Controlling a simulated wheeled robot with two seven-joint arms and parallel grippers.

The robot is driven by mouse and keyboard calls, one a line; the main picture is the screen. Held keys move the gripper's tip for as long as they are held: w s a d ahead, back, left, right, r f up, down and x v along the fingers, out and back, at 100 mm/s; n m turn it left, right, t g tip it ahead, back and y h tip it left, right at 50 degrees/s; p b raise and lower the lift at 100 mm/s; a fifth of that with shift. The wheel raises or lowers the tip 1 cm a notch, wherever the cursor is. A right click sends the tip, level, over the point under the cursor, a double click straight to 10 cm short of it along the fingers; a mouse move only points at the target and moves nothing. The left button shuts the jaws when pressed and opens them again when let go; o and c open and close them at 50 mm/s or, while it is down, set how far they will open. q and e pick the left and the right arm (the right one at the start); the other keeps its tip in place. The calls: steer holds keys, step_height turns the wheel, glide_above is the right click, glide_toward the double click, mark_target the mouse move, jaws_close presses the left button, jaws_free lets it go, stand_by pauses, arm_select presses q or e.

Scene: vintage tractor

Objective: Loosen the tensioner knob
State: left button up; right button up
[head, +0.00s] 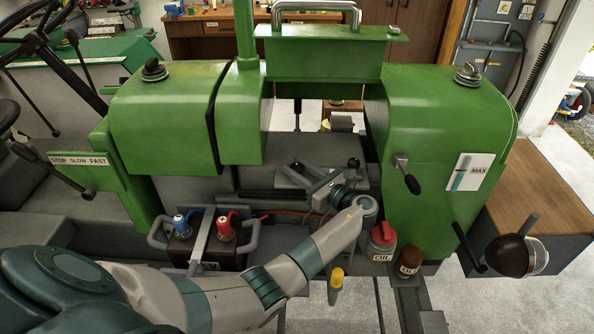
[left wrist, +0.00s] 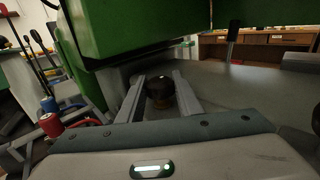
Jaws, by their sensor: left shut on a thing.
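The tensioner knob (left wrist: 160,89) shows in the left wrist view as a dark round knob with a brownish lower part, low under the green bodywork. My left gripper (left wrist: 158,88) is shut on it, one grey finger on each side. In the head view my left arm comes in from the lower left and bends back at the wrist, so the left gripper (head: 294,174) points left into the gap in the middle of the tractor. The knob cannot be made out there among the fingers. My right gripper is not in view.
The green tractor hood (head: 435,120) stands right of the gripper. A battery (head: 190,247) with blue and red caps sits left of my forearm.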

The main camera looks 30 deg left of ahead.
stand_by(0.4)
arm_select(q)
steer(key=o, duration=1.1)
steer(key=shift+c, duration=0.2)
steer(key=shift+a+t, duration=0.1)
steer(key=shift+t, duration=0.2)
